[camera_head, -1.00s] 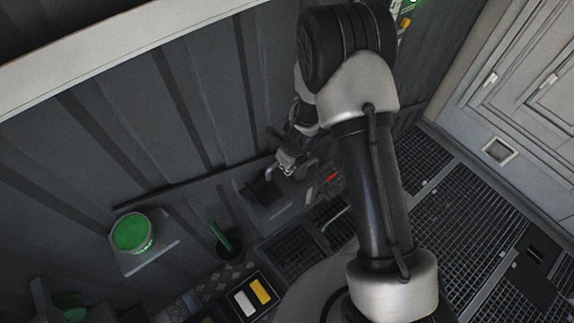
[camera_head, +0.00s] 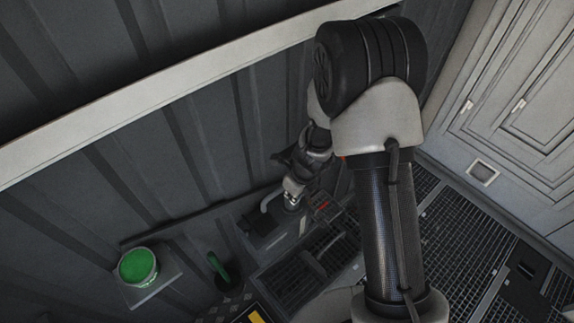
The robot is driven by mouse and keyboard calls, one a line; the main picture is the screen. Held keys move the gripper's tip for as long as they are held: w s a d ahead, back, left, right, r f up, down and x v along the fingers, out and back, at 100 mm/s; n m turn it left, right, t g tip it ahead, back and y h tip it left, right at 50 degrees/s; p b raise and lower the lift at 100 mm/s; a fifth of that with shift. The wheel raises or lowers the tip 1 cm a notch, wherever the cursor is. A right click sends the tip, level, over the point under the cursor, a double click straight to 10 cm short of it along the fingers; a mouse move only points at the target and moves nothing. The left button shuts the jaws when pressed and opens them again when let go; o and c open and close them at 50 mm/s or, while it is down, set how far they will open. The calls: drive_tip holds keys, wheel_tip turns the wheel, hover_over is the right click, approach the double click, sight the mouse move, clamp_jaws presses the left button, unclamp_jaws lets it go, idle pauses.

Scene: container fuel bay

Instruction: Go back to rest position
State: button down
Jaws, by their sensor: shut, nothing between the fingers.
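My gripper (camera_head: 291,201) shows in the head view at the end of my arm, near the wall-side bench. It hangs just above a dark grey panel (camera_head: 262,222) that has a light curved handle (camera_head: 270,199). The gripper is small in the picture and partly shaded, with nothing seen between its fingers. I cannot tell whether it touches the handle. My upper arm covers the area to its right.
A green-handled item (camera_head: 218,267) sits in a round dark holder. A pale beam (camera_head: 150,107) runs along the wall.

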drive_tip(key=s+r+n+t+y+b, duration=0.1)
drive_tip(key=s+r+n+b, duration=0.25)
drive_tip(key=r+n, duration=0.4)
drive_tip(key=s+r+n+b, duration=0.3)
drive_tip(key=r+n+b, duration=0.1)
drive_tip(key=r+n, duration=0.4)
drive_tip(key=s+d+r+n+h+b, duration=0.1)
drive_tip(key=s+d+n+b, duration=0.2)
drive_tip(key=s+n, duration=0.3)
drive_tip(key=s+d+r+n+t+h+b, duration=0.1)
drive_tip(key=s+d+n, duration=0.4)
drive_tip(key=s, duration=0.5)
drive_tip(key=r+n+b, duration=0.1)
drive_tip(key=b, duration=0.1)
drive_tip(key=shift+s+d+r+t+h+b, duration=0.25)
drive_tip(key=shift+s+t+h+b, duration=0.05)
drive_tip(key=shift+s+b, duration=0.1)
drive_tip(key=shift+n, duration=0.25)
